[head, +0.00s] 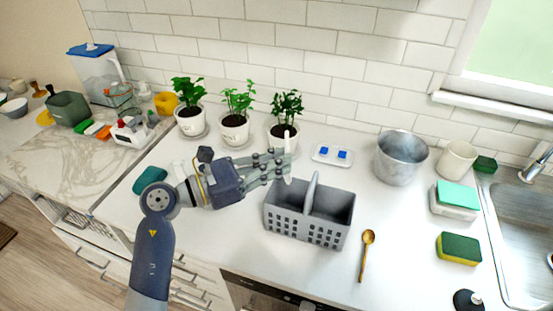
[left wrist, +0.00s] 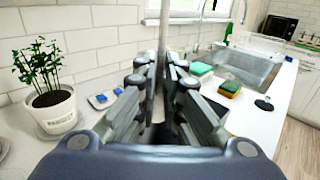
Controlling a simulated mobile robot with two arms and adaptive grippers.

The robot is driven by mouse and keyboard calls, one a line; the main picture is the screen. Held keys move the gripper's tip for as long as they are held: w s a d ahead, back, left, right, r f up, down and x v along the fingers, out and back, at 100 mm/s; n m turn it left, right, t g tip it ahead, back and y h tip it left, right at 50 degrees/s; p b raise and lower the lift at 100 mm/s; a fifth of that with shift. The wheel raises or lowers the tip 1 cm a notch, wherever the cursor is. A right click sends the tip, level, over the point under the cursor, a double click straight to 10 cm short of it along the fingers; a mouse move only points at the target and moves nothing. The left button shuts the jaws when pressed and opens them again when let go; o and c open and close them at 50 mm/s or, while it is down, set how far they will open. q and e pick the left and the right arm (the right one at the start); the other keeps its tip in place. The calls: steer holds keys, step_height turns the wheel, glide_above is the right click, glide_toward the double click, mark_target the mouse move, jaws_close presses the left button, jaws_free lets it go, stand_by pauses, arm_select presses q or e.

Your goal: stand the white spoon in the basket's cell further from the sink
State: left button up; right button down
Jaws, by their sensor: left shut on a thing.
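The grey basket (head: 307,228) stands on the white counter. Its raised handle and divider split it into a left cell, further from the sink (head: 525,225), and a right cell nearer to it. My left gripper (head: 285,164) comes in from the left and is shut on the white spoon (head: 287,141), held roughly upright. The gripper is at the back left of the basket, by the left cell. Whether the spoon's lower end is over or inside that cell is unclear. In the left wrist view the spoon (left wrist: 164,35) rises between the fingers; its lower part is hidden.
Potted plants (head: 235,128) and a tray with blue pieces (head: 333,154) stand behind. A metal pot (head: 401,158) is at back right. A wooden spoon (head: 366,255) lies right of the basket. Sponges (head: 459,248) sit near the sink. The counter's front left is clear.

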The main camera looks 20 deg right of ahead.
arm_select(q)
steer(key=shift+f+b, duration=2.65)
steer(key=shift+f, duration=0.5)
steer(key=o, duration=0.7)
glide_toward(287, 180)
steer(key=a, duration=0.4)
steer(key=shift+s+a+f, duration=0.15)
steer(key=shift+s+a, duration=0.1)
steer(key=shift+s, duration=0.05)
